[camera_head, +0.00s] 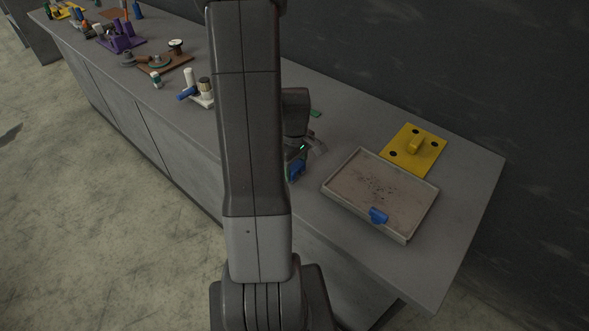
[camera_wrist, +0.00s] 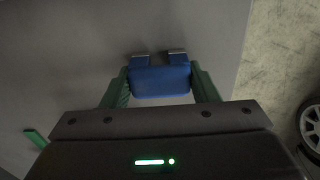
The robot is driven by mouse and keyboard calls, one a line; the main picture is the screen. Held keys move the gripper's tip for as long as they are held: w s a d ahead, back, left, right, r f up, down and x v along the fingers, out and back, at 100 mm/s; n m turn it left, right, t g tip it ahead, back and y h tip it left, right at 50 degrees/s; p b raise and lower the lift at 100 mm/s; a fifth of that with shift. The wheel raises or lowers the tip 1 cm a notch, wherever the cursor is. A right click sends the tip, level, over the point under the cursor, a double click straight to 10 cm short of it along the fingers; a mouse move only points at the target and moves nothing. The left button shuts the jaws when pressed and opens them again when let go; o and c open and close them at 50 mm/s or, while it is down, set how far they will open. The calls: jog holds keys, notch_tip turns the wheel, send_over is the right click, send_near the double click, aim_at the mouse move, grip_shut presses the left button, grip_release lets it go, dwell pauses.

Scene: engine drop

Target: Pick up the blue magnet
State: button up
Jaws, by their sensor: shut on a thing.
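The blue magnet (camera_wrist: 160,80) is a blue block with two short prongs ending in grey metal tips. It sits between the green fingers of my gripper (camera_wrist: 161,86), which is shut on it from both sides. In the head view, a bit of the blue magnet (camera_head: 296,169) shows beside my gripper, left of the shallow tray and over the front part of the counter. My arm hides part of this area. I cannot tell whether the magnet touches the counter top.
A small green piece (camera_wrist: 36,138) lies on the counter. Several tools and parts stand along the counter's far left.

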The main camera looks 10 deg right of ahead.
aim_at(295, 165)
jog(key=shift+r, duration=0.15)
notch_tip(295, 165, up, 10)
jog(key=shift+f+b, duration=0.1)
jog(key=shift+b, duration=0.5)
